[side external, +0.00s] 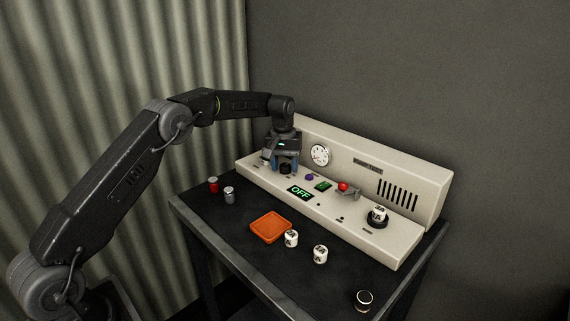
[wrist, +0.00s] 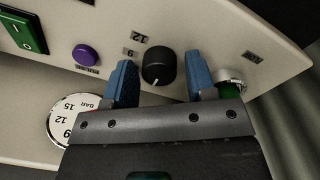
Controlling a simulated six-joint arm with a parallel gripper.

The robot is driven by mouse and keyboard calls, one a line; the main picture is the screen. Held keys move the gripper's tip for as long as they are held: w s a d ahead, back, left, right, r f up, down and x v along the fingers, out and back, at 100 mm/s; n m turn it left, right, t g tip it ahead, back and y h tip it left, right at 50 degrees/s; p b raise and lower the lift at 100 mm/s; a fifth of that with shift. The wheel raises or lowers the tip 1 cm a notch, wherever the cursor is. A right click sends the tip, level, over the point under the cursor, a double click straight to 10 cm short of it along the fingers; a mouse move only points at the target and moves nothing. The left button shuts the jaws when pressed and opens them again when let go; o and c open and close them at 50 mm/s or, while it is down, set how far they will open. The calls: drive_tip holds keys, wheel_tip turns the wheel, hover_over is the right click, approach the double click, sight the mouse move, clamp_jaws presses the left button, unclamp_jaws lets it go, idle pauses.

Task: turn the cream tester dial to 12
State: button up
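The cream tester (side external: 350,217) stands along the back of the black table. Its black dial (wrist: 158,62) shows in the wrist view, with a white pointer line on its lower part, towards the gauge side. The printed labels 9 (wrist: 128,52) and 12 (wrist: 139,37) sit to the upper left of the dial. My gripper (wrist: 160,72) is open, its two blue fingers on either side of the dial with visible gaps. In the side view, my gripper (side external: 284,165) is down over the dial at the tester's left part.
A purple button (side external: 309,177), green switch (side external: 322,185) and red-knobbed lever (side external: 343,187) are to the right. A round gauge (side external: 319,155) is behind. A silver-topped fitting (wrist: 231,78) lies just outside one finger. An orange tray (side external: 270,228) lies in front.

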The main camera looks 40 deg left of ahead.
drive_tip(key=c, duration=0.7)
drive_tip(key=shift+m, duration=0.4)
drive_tip(key=m, duration=0.4)
drive_tip(key=shift+m, duration=0.3)
drive_tip(key=m, duration=0.5)
drive_tip(key=shift+w+g, duration=0.1)
drive_tip(key=shift+g, duration=0.2)
drive_tip(key=m, duration=0.6)
drive_tip(key=shift+m, duration=0.3)
drive_tip(key=m, duration=0.6)
drive_tip(key=shift+d+r+m, duration=0.1)
drive_tip(key=shift+d+m, duration=0.05)
drive_tip(key=shift+m, duration=0.25)
